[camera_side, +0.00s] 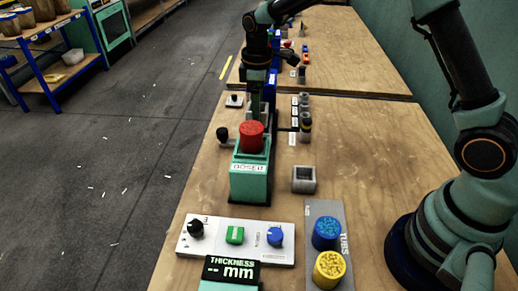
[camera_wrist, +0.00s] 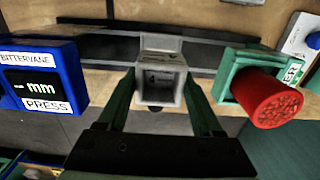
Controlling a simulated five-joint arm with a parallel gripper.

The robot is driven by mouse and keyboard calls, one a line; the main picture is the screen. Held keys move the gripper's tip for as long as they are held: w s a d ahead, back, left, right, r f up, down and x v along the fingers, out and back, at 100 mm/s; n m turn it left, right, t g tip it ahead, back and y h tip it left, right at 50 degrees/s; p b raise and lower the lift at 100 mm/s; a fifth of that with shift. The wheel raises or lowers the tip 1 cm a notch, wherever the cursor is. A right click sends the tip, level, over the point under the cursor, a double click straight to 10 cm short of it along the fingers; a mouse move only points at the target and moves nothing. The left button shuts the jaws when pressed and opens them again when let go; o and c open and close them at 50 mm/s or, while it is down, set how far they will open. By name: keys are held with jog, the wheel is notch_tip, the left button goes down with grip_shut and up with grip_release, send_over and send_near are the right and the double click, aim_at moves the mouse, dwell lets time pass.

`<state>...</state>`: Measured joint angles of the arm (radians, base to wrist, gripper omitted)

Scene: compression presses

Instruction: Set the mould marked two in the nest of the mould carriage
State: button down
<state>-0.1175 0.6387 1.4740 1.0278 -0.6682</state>
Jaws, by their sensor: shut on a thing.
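In the wrist view my gripper (camera_wrist: 160,77) has its two green fingers closed on the sides of a grey square mould (camera_wrist: 162,60). Small dark marking shows on the mould, but I cannot read its number for certain. In the side view my gripper reaches down behind the green box with the red tub, so its fingertips and the held mould are hidden. A dark rail (camera_wrist: 105,46) crosses behind the mould in the wrist view. I cannot make out the carriage nest, or whether the mould touches anything below.
The green box (camera_side: 249,183) bears a red tub (camera_side: 251,137). A grey square open block (camera_side: 304,180) stands right of it. A blue press display (camera_wrist: 40,85) is left in the wrist view. Blue (camera_side: 327,232) and yellow (camera_side: 329,268) tubs and a knob panel (camera_side: 215,239) stand in front.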

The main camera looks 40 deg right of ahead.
jog(key=shift+f, duration=0.1)
jog(key=shift+f, duration=2.85)
jog(key=shift+f, duration=0.7)
grip_release()
notch_tip(320, 180, up, 12)
jog(key=shift+r, duration=0.15)
jog(key=s+d+r+m+t, duration=0.3)
jog(key=s+d+r+m, duration=0.15)
jog(key=s+r, duration=0.5)
jog(key=s+d+m+t, duration=0.1)
jog(key=s+m, duration=0.3)
jog(key=s, duration=0.6)
jog(key=shift+f+t, duration=0.15)
jog(key=shift+t, duration=0.65)
